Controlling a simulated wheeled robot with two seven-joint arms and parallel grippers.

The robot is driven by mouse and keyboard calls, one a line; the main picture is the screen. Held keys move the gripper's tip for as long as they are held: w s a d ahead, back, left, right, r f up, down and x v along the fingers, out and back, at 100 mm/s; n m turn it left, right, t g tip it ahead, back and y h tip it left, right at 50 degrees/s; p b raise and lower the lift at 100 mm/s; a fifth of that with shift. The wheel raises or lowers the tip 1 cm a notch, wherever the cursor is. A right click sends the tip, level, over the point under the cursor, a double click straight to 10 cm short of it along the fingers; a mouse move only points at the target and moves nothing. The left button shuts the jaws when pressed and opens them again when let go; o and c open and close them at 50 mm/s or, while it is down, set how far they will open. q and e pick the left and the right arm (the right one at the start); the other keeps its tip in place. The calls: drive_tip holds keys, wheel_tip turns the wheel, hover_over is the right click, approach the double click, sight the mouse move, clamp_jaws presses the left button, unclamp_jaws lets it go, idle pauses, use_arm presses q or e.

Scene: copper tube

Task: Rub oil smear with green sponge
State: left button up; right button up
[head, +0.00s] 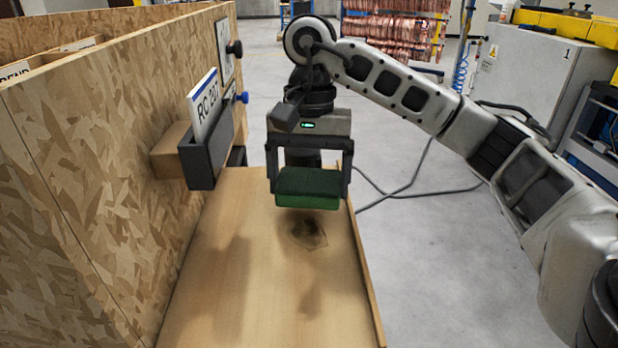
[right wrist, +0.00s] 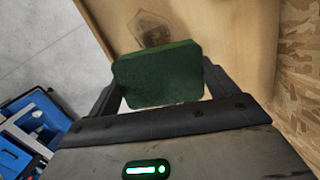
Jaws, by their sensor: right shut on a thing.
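My right gripper (head: 309,180) is shut on the green sponge (head: 308,201) and holds it above the wooden bench top. The sponge has a dark green upper layer and a brighter green lower layer. It fills the middle of the right wrist view (right wrist: 158,76). The oil smear (head: 308,233) is a dark brown patch on the wood, just in front of the sponge in the head view. In the right wrist view the smear (right wrist: 150,30) shows beyond the sponge's edge, partly hidden by it. My left gripper is not in view.
The bench top (head: 235,300) is bare in front, with a low rim (head: 366,280) on its right. A chipboard wall (head: 100,170) stands on the left. A dark holder (head: 207,155) with an "RC 207" card (head: 206,108) juts from it near my gripper.

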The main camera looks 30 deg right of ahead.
wheel_tip(320, 180, up, 2)
drive_tip(key=shift+r+p, duration=0.1)
drive_tip(key=shift+p, duration=0.5)
wheel_tip(320, 180, up, 3)
drive_tip(key=p, duration=0.3)
idle(0.3)
